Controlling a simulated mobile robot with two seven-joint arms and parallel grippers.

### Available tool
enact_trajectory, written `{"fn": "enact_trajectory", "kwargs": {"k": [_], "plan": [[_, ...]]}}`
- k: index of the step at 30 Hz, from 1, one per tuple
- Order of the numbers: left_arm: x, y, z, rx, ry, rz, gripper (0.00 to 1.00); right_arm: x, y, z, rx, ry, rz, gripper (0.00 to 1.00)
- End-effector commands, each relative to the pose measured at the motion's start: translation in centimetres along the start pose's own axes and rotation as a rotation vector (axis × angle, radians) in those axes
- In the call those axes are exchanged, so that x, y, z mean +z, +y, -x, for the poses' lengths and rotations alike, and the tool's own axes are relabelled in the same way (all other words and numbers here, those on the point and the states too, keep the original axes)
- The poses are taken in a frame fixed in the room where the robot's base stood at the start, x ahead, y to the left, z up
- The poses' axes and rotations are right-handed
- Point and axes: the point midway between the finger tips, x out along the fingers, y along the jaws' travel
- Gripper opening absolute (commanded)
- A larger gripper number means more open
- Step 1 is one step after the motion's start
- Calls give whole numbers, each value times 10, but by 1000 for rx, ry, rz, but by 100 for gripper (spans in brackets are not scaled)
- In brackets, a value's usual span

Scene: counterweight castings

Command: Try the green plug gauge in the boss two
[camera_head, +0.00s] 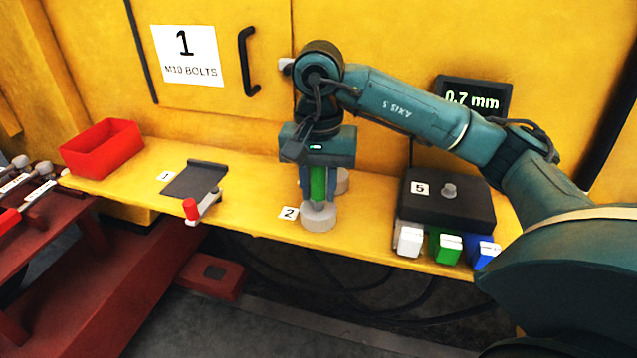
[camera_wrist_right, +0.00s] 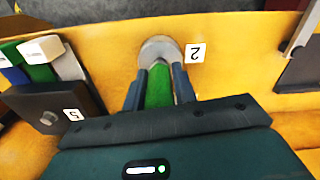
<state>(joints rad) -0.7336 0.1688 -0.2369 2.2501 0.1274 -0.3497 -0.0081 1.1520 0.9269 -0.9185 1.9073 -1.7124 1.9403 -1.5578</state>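My right gripper (camera_head: 318,192) is shut on the green plug gauge (camera_head: 318,182), which stands upright between its two fingers. It is directly over boss two (camera_head: 319,220), a short grey cylinder beside the label "2" at the front of the yellow shelf. The gauge's lower end meets the top of the boss; I cannot tell how far it sits in the bore. In the right wrist view the green gauge (camera_wrist_right: 159,88) lies between the fingers, with the grey boss (camera_wrist_right: 160,48) just beyond. My left gripper is not in view.
A dark block (camera_head: 446,205) labelled "5" stands right, with white, green (camera_head: 445,247) and blue blocks before it. A second grey cylinder (camera_head: 343,181) stands behind the gripper. A dark plate (camera_head: 195,179), red bin (camera_head: 102,149) and red-tipped clamp (camera_head: 191,209) are left. A display (camera_head: 472,98) reads 0.7 mm.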

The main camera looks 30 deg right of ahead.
Motion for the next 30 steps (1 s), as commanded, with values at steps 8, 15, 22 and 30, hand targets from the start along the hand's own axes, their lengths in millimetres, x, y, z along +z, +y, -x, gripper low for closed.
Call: {"fn": "enact_trajectory", "kwargs": {"k": [8, 15, 22, 30], "plan": [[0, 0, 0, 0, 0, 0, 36, 0, 0, 0, -1, 0, 0, 50], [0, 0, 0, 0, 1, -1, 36, 0, 0, 0, -1, 0, 0, 50], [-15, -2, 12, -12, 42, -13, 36, -1, -1, 9, -5, 4, 0, 50], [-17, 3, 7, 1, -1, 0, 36, -1, 0, 79, -4, 7, -2, 50]]}}
